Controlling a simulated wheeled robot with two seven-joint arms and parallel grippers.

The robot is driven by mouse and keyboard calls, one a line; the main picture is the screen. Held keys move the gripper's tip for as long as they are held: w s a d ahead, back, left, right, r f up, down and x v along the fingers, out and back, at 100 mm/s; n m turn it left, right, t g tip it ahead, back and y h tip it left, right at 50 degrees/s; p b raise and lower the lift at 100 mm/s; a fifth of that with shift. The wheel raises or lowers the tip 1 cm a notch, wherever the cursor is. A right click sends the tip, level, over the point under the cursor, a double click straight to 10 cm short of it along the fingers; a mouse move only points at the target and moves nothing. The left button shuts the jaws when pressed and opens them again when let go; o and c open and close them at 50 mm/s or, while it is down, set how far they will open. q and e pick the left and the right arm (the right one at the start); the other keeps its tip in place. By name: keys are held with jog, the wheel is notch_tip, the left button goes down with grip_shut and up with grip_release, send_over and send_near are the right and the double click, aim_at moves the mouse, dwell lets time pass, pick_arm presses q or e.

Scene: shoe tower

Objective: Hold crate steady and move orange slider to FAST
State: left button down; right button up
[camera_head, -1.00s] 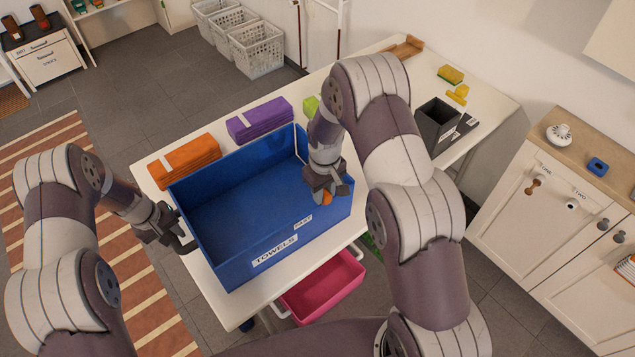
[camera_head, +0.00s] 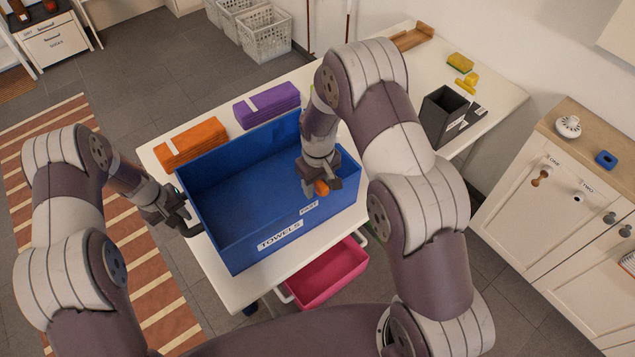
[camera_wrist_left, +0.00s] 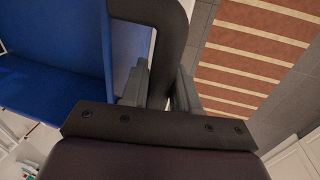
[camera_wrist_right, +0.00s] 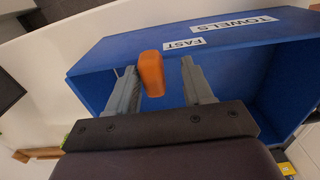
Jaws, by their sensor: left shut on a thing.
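The blue crate (camera_head: 233,236) stands on the white table, with a TOWELS label (camera_head: 281,236) and a FAST label (camera_head: 310,207) on its near wall. The orange slider (camera_head: 321,187) is at this wall's rim, to the right of FAST in the head view. My right gripper (camera_head: 322,188) is open, with one finger on each side of the slider (camera_wrist_right: 151,74); gaps show in the right wrist view. My left gripper (camera_head: 184,218) is shut on the dark handle (camera_wrist_left: 172,50) at the crate's left end. The slider's base is hidden.
Orange towels (camera_head: 190,143) and purple towels (camera_head: 267,106) lie behind the crate. A dark bin (camera_head: 440,117) and sponges (camera_head: 460,62) are on the table's right part. A pink bin (camera_head: 328,275) sits below the table's near edge.

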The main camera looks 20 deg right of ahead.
aim_at(318, 184)
pick_arm(q)
jog(key=shift+s, duration=0.1)
pick_arm(e)
notch_tip(318, 184, up, 12)
jog(key=shift+f, duration=0.15)
dwell(0.3)
pick_arm(q)
jog(key=c, duration=1.1)
grip_release()
jog(key=o, duration=0.3)
jog(key=shift+a, duration=0.1)
jog(key=shift+o, duration=0.2)
jog(key=shift+f, duration=0.1)
notch_tip(318, 184, up, 12)
jog(key=a, duration=0.2)
jog(key=shift+s+a, duration=0.15)
jog(key=shift+s, duration=0.1)
